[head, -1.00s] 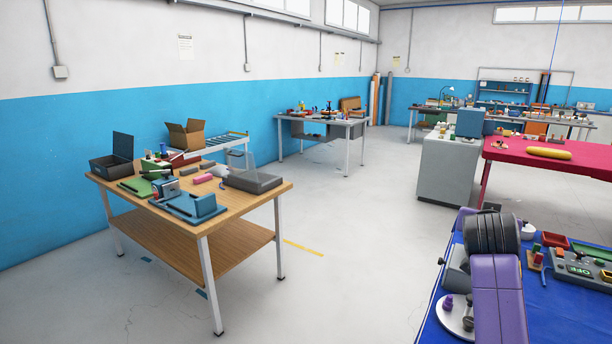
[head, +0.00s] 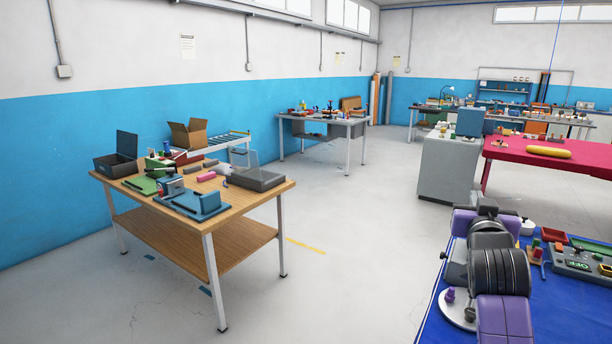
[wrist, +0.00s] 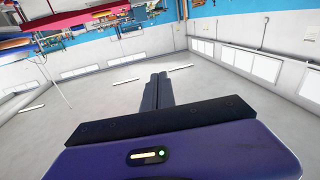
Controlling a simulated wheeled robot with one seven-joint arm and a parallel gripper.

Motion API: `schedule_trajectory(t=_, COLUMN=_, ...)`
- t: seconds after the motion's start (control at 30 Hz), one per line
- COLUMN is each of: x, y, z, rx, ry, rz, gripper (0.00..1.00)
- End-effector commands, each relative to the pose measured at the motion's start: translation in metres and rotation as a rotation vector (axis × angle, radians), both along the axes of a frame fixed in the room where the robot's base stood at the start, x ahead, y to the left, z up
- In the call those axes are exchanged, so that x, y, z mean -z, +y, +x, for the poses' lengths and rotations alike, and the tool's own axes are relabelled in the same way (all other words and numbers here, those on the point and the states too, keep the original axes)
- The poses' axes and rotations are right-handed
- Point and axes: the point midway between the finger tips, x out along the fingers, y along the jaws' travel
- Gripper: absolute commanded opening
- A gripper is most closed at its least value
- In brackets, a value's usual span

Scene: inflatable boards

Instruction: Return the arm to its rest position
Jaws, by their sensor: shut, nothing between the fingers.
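My arm, purple and dark grey, rises at the lower right of the head view, in front of the blue-topped table (head: 560,318). My gripper (wrist: 160,78) shows in the wrist view with its two dark fingers together and nothing between them. The fingertips cannot be made out in the head view.
A wooden workbench (head: 262,197) stands at the left, a pink-red table (head: 500,152) at the right. Open floor (head: 370,235) lies between.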

Motion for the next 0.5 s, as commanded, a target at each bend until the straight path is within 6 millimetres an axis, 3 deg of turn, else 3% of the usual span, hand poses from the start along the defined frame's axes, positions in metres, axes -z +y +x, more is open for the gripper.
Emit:
schedule_trajectory(t=0.27, x=0.071, y=0.038, z=-0.054, rx=-0.103, ry=-0.065, rz=-0.07, gripper=0.0)
schedule_trajectory(t=0.5, x=0.141, y=0.077, z=-0.13, rx=-0.199, ry=-0.106, rz=-0.104, gripper=0.0)
